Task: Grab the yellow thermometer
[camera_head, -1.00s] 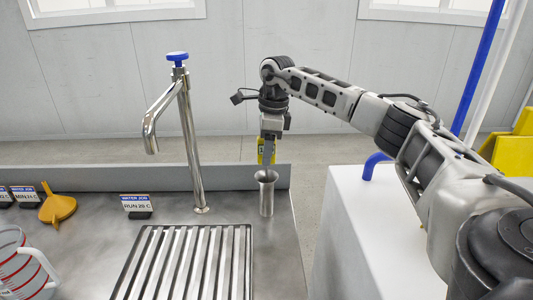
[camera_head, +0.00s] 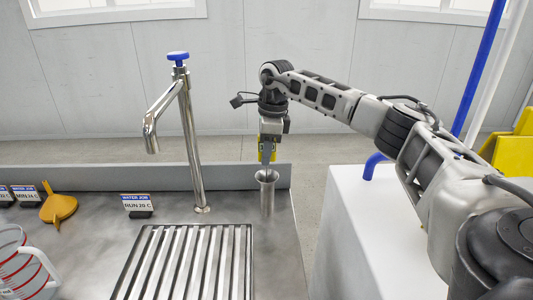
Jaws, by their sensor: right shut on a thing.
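My right gripper (camera_head: 268,148) reaches in from the right and points down, just above a metal cup-like holder (camera_head: 267,196) at the right back of the steel counter. It is shut on the yellow thermometer (camera_head: 267,140), of which only a small yellow part shows between the fingers. The lower end of what it holds is hard to make out at the holder's mouth, so I cannot tell whether it is inside. My left gripper is not in view.
A tall steel tap (camera_head: 187,130) with a blue knob stands left of the holder. A slatted drain grate (camera_head: 190,262), a sign (camera_head: 137,203), an orange funnel (camera_head: 58,207) and a measuring jug (camera_head: 22,270) are on the counter. A white cabinet (camera_head: 365,230) stands at right.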

